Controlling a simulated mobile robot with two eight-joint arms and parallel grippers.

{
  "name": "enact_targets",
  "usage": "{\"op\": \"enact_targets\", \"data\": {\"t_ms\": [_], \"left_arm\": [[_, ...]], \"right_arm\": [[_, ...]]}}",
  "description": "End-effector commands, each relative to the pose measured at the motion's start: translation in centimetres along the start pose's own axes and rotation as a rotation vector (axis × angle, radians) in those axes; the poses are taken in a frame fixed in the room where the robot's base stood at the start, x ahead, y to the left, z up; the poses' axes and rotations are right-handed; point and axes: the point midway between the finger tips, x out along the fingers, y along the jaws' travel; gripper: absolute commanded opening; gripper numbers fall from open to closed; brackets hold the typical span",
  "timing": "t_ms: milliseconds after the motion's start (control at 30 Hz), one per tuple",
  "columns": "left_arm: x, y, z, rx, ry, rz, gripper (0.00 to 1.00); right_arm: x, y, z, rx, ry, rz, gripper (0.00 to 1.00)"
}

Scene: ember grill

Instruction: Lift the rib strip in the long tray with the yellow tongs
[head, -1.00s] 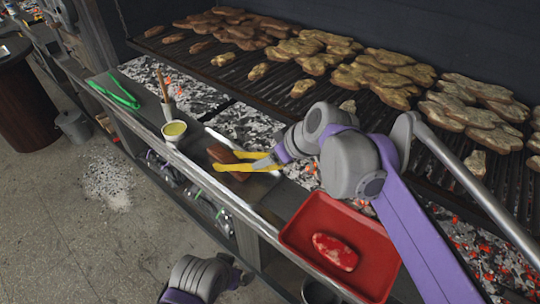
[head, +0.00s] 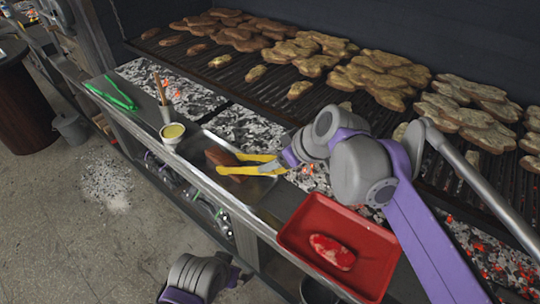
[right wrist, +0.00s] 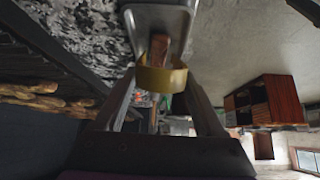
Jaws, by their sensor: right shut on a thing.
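My right gripper (head: 290,160) is shut on the yellow tongs (head: 262,157) above the long tray (head: 262,190). The tongs' two arms point left, spread apart, toward the brown rib strip (head: 220,160) in the tray. Their tips are at the strip's right end; I cannot tell whether they touch it. In the right wrist view, the yellow tongs (right wrist: 162,80) cross between the fingers, with the rib strip (right wrist: 158,47) and the metal tray (right wrist: 172,20) beyond. My left gripper is not in view; only grey and purple left arm parts show at the bottom.
A red tray (head: 375,262) with a raw steak (head: 332,251) stands at the right. A white cup (head: 173,133) of yellow sauce and a brush holder (head: 166,112) are behind the long tray. Green tongs (head: 112,96) lie farther left. The meat-covered grill grate (head: 315,92) rises behind.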

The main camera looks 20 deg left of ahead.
Motion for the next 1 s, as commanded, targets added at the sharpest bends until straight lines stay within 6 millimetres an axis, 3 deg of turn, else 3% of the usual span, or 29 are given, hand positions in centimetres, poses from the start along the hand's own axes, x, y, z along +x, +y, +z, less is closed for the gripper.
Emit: {"op": "enact_targets", "data": {"t_ms": [300,567,1000], "left_arm": [[-1.3,0.0,-0.9,0.0,0.005,0.0,1.0],[-1.8,0.0,-1.2,0.0,0.007,0.0,1.0],[-5.5,0.0,-4.1,0.0,0.028,0.0,1.0]], "right_arm": [[-3.1,0.1,1.1,0.002,0.0,0.002,0.51],[-4.1,0.0,1.4,0.0,0.0,0.001,0.51],[-10.3,0.1,0.7,0.001,0.001,0.004,0.51]]}}
